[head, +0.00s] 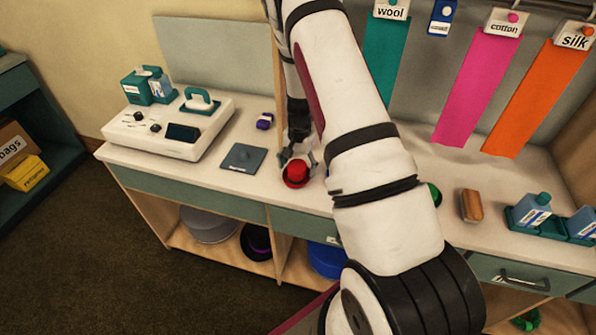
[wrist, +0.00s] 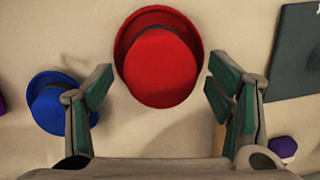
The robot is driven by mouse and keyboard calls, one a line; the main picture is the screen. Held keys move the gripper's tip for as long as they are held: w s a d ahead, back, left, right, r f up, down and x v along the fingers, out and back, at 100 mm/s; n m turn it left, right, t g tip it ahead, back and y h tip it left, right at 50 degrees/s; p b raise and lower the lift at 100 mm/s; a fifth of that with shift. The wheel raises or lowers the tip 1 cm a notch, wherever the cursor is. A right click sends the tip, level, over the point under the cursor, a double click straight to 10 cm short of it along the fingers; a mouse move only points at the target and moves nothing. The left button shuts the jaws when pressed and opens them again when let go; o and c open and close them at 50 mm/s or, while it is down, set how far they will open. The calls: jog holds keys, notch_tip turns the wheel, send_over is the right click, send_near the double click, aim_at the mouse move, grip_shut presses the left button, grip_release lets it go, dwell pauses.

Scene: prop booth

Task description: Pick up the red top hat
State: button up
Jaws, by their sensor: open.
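The red top hat (head: 296,173) sits on the pale counter in the head view, just under the end of my arm. In the wrist view the red top hat (wrist: 160,58) lies at the top middle, with its round crown toward the camera and its brim around it. My gripper (wrist: 160,90) is open, with one green-padded finger on each side of the lower part of the hat. Bare counter shows between each finger and the hat. My gripper (head: 297,152) is partly hidden by my arm in the head view.
A small blue hat (wrist: 62,103) lies close beside the left finger. A dark flat plate (head: 250,158) lies left of the red hat, with a purple item (head: 265,121) behind it. A white machine (head: 168,128) stands further left. A brown brush (head: 471,206) lies to the right.

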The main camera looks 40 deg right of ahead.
aim_at(298, 165)
jog(key=shift+f, duration=0.25)
jog(key=shift+c, duration=0.5)
jog(key=c, duration=0.9)
jog(key=shift+w+r, duration=0.15)
jog(key=shift+r, duration=0.75)
jog(key=shift+s+d+r+b, duration=0.15)
jog(key=shift+r+b, duration=0.1)
jog(key=shift+r, duration=0.25)
jog(key=shift+s+a+r+b, duration=0.1)
jog(key=shift+r+b, duration=0.1)
jog(key=shift+r, duration=0.25)
jog(key=s+d, duration=0.1)
jog(key=s, duration=0.4)
jog(key=s+d+r, duration=0.1)
jog(key=s+d, duration=0.1)
jog(key=s, duration=0.3)
jog(key=s+d+b, duration=0.1)
jog(key=s, duration=0.4)
jog(key=shift+d+r, duration=0.15)
